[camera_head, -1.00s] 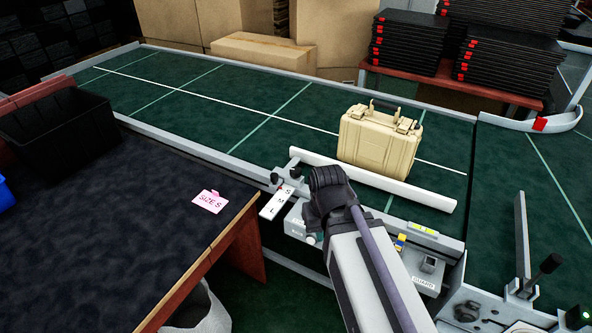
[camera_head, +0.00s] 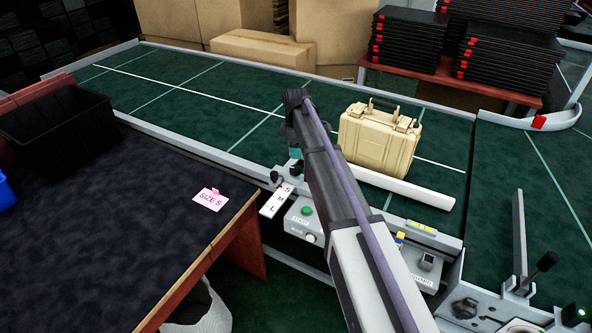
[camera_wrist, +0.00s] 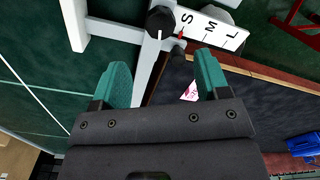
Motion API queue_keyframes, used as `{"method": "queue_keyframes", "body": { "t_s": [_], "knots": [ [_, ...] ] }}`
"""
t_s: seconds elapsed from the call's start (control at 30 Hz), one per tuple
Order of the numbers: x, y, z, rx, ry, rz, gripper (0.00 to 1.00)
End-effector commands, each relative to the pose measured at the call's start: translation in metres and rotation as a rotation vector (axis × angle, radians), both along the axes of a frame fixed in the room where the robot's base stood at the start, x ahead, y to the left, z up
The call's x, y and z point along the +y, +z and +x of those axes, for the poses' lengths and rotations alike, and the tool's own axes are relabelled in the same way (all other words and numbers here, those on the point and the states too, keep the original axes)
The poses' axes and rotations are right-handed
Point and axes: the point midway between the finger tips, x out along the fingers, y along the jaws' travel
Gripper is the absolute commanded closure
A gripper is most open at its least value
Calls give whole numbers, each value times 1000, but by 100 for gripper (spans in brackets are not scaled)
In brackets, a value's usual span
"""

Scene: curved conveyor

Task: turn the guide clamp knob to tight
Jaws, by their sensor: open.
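The black round guide clamp knob (camera_wrist: 160,21) shows at the top of the wrist view, on the grey rail beside the S end of the scale. It bears a white line pointing toward the bottom of the picture. The white scale plate (camera_wrist: 213,27) reads S, M, L, with a red pointer (camera_wrist: 180,45) near S; the plate also shows in the head view (camera_head: 275,201). My gripper (camera_wrist: 163,60) has teal fingers spread apart, with nothing between them. The knob lies beyond the fingertips, not between them. In the head view my gripper (camera_head: 294,150) is above the guide bar's left end.
The white guide bar (camera_head: 420,194) lies along the green conveyor (camera_head: 240,105). A tan case (camera_head: 380,140) stands behind it. A control box with a green button (camera_head: 306,211) is at the near edge. A dark table (camera_head: 120,240) with a pink SIZE S card (camera_head: 210,199) is left.

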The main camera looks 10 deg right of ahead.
Motion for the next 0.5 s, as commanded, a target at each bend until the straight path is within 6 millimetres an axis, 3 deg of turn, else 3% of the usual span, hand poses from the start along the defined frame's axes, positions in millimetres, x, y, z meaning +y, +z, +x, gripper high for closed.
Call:
{"method": "queue_keyframes", "body": {
  "t_s": [0.03,0.3,0.5],
  "knots": [
    [0,-20,0,0,0,0,31],
    [0,-83,0,0,-1,0,31],
    [0,-95,0,0,-2,0,31]
  ]
}}
